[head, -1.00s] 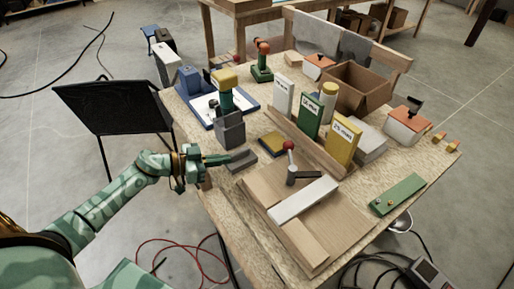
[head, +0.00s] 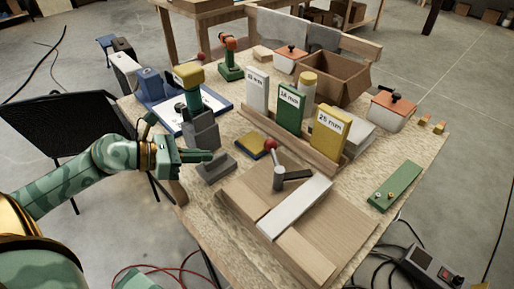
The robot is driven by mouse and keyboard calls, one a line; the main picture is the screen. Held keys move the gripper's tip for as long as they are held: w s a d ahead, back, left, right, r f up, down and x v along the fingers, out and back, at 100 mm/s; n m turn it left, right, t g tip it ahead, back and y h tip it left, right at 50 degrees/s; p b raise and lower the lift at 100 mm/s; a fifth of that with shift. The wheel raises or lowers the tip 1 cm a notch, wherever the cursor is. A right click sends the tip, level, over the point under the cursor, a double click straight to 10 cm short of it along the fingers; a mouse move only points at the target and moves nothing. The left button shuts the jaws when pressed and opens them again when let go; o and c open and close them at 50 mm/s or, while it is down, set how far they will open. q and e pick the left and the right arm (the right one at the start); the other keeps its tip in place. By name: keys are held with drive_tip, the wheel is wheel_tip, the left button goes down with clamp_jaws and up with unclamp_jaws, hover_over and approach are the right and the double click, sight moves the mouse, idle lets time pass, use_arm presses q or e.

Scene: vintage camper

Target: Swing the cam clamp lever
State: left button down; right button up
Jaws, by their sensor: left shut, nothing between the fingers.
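The cam clamp lever has a red ball knob (head: 270,145) on a pale stem that rises from a dark grey clamp body (head: 279,180). The lever stands nearly upright, tilted slightly left. The clamp sits on a wooden board (head: 243,192) beside a long white bar (head: 295,206). My left gripper (head: 207,156) is shut and empty, pointing right toward the lever. Its fingertips are left of the knob, clearly apart from it, and appear above a low grey block (head: 217,168). My right gripper is not in view.
A blue-and-yellow pad (head: 253,146) lies behind the clamp. A grey holder (head: 201,130) stands behind my fingers. Labelled upright blocks, including a yellow one (head: 331,132), stand in a wooden rack. A green plate (head: 395,186) lies at the right. A black panel (head: 60,130) stands left of the table.

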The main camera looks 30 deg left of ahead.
use_arm(q)
drive_tip(key=shift+m, duration=0.5)
drive_tip(key=shift+w+d+f, duration=0.1)
drive_tip(key=shift+w, duration=0.1)
drive_tip(key=b+x, duration=0.1)
drive_tip(key=x, duration=0.8)
drive_tip(key=shift+w+d+f, duration=0.1)
drive_tip(key=shift+w+f, duration=0.05)
drive_tip(key=shift+w, duration=0.05)
drive_tip(key=shift+w+d+r, duration=0.3)
drive_tip(key=shift+w+d, duration=0.55)
drive_tip(key=shift+w, duration=0.1)
drive_tip(key=shift+w+d, duration=0.45)
drive_tip(key=shift+w, duration=0.05)
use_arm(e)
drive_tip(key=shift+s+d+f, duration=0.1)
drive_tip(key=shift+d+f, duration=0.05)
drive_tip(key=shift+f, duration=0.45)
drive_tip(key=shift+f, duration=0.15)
